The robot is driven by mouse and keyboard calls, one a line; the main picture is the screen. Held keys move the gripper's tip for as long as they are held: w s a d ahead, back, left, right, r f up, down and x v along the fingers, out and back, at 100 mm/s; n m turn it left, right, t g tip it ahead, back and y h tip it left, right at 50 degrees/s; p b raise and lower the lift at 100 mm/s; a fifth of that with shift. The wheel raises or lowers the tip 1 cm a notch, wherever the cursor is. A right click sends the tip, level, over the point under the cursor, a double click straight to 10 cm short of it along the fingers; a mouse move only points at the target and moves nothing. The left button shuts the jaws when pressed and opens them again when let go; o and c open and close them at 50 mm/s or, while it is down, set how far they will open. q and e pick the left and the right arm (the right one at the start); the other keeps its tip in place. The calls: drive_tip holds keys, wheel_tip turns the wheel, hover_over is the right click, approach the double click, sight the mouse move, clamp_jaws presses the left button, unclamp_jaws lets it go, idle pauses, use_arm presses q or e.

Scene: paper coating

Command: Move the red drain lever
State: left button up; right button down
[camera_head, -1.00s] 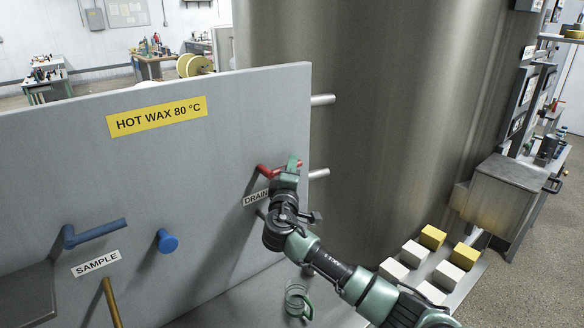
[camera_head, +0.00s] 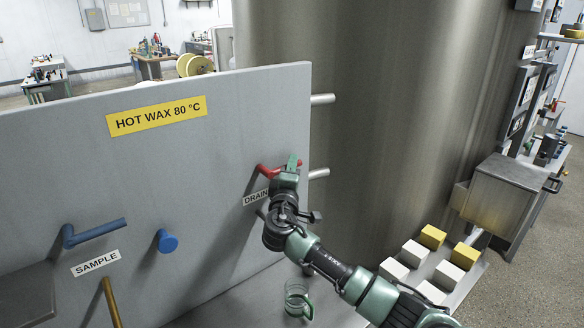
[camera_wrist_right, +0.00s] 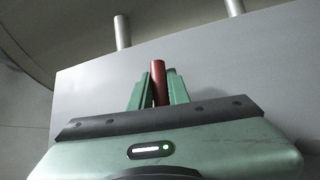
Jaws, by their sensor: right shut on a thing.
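The red drain lever (camera_head: 268,170) sticks out of the grey panel above the DRAIN label (camera_head: 256,197). My right gripper (camera_head: 292,165) is at the lever's outer end, shut on it. In the right wrist view the red lever (camera_wrist_right: 159,84) stands between the two green fingers of my right gripper (camera_wrist_right: 158,88), one on each side. Part of the lever and of the DRAIN label is hidden behind my gripper in the head view. My left gripper is not in view.
A blue lever (camera_head: 95,232) and a blue knob (camera_head: 167,241) are on the panel (camera_head: 60,150) near the SAMPLE label (camera_head: 96,263). A clear jug (camera_head: 297,298) stands below my right arm. White and yellow blocks (camera_head: 433,236) lie at right beside the large tank (camera_head: 370,110).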

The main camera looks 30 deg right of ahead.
drive_tip(key=r+n+t+b, duration=0.1)
drive_tip(key=n+t+b, duration=0.1)
drive_tip(key=b, duration=0.3)
drive_tip(key=a+r+n+t+b, duration=0.1)
drive_tip(key=n+t+b, duration=0.1)
drive_tip(key=n+b, duration=0.1)
drive_tip(key=r+n+t+b, duration=0.1)
drive_tip(key=n+t+b, duration=0.1)
drive_tip(key=b, duration=0.4)
drive_tip(key=shift+a+r+n+t+y+b, duration=0.3)
drive_tip(key=shift+a+r+n+t+y, duration=0.1)
drive_tip(key=shift+n, duration=0.4)
drive_tip(key=shift+a+r+n+t+y+b, duration=0.15)
drive_tip(key=shift+r+n+t+y+b, duration=0.15)
drive_tip(key=shift+n+b, duration=0.2)
drive_tip(key=shift+a+r+n+t+y+b, duration=0.15)
drive_tip(key=shift+n+t+y+b, duration=0.2)
drive_tip(key=shift+n, duration=0.25)
drive_tip(key=c, duration=1.3)
unclamp_jaws()
drive_tip(key=shift+c, duration=0.2)
drive_tip(key=shift+s+r, duration=0.1)
drive_tip(key=shift+r, duration=0.05)
drive_tip(key=shift+h, duration=0.25)
drive_tip(key=b+v, duration=0.2)
drive_tip(key=v, duration=0.5)
drive_tip(key=shift+s+f, duration=0.2)
drive_tip(key=shift+s, duration=0.1)
